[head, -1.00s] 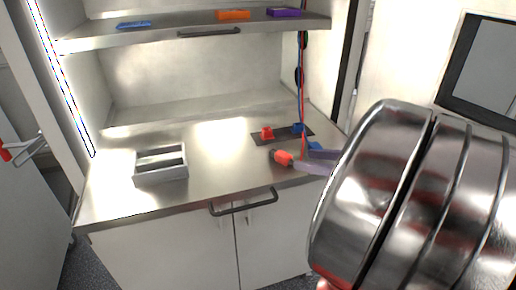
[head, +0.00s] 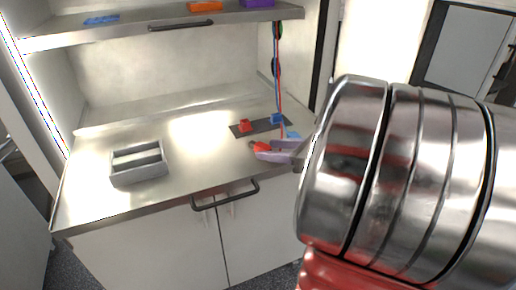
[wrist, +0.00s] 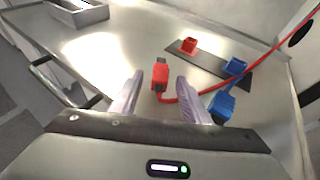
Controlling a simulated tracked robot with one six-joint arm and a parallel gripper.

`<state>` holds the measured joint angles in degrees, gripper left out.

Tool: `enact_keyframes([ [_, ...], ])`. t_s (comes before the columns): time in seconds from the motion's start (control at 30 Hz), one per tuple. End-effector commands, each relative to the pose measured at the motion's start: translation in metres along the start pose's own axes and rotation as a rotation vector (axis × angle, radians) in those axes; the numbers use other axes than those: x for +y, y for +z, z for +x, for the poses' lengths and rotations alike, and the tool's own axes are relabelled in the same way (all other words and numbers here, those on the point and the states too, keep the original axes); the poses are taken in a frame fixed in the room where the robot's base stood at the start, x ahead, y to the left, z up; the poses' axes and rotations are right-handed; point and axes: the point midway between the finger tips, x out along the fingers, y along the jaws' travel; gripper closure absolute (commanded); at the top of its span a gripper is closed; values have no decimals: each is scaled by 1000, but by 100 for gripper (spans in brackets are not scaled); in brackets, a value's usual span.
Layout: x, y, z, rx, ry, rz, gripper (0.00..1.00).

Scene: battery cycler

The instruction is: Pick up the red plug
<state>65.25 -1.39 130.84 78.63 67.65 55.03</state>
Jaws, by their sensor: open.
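The red plug (wrist: 160,74) lies on the metal counter with its red cable running off to the right. In the wrist view my gripper (wrist: 155,84) is open, and the plug shows between its two pale purple fingers; I cannot tell whether either finger touches it. In the head view the red plug (head: 261,147) is partly hidden by my gripper (head: 272,154), which reaches in from the right.
A dark strip holds a red socket (wrist: 188,45) and a blue socket (wrist: 235,66). A blue plug (wrist: 222,107) lies just right of my right finger. A grey divided tray (head: 138,164) stands at the left. A handle (head: 226,194) juts from the counter's front. A shelf (head: 160,28) hangs above.

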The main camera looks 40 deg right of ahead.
Motion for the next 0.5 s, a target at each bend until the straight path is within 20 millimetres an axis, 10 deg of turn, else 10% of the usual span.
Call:
enact_keyframes([
  [0.5,0,0,8,0,0,0,58],
])
